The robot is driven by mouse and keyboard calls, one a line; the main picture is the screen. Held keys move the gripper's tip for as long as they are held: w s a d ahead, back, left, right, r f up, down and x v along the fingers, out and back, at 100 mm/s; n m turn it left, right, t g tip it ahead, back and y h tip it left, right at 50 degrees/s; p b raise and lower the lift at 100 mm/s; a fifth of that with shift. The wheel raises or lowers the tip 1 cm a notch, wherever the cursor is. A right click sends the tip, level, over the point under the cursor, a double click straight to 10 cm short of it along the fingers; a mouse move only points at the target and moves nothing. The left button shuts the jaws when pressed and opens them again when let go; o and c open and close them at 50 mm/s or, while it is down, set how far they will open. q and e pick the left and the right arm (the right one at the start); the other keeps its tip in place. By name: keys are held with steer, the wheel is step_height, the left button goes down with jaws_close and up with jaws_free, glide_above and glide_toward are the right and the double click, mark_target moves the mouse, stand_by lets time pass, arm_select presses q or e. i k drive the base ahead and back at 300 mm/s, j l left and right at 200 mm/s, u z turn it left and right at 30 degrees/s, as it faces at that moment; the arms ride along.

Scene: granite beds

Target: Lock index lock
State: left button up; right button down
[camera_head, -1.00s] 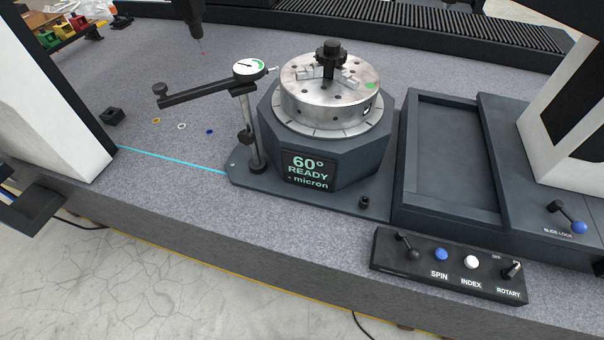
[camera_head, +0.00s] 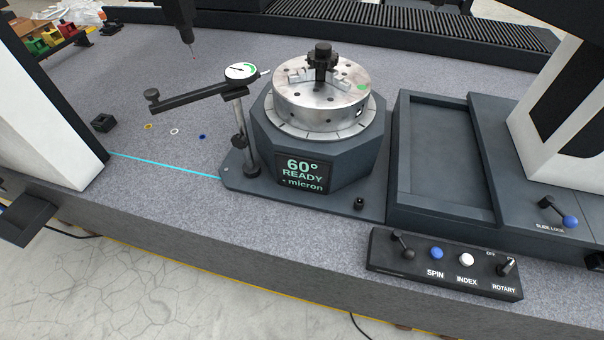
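A black control panel (camera_head: 445,268) lies at the front edge of the granite bed. It carries a lever with a black knob (camera_head: 408,240), a blue button (camera_head: 436,253) labelled SPIN, a white button (camera_head: 466,259) labelled INDEX and a ROTARY switch (camera_head: 507,265). The lever's own label is not readable. The rotary table (camera_head: 335,150) stands behind it; its display (camera_head: 303,172) reads 60° READY, micron. A dark part at the left edge (camera_head: 27,218) looks like my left gripper; its opening is unclear. My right gripper cannot be made out.
A dial indicator (camera_head: 241,72) on a post stands left of the chuck (camera_head: 320,90). A blue-knobbed SLIDE LOCK lever (camera_head: 569,221) and an empty recessed tray (camera_head: 446,205) are on the right. A probe (camera_head: 190,40) hangs at the back. Granite between the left arm and the table is mostly clear.

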mark_target(409, 254)
steer(key=z, duration=1.2)
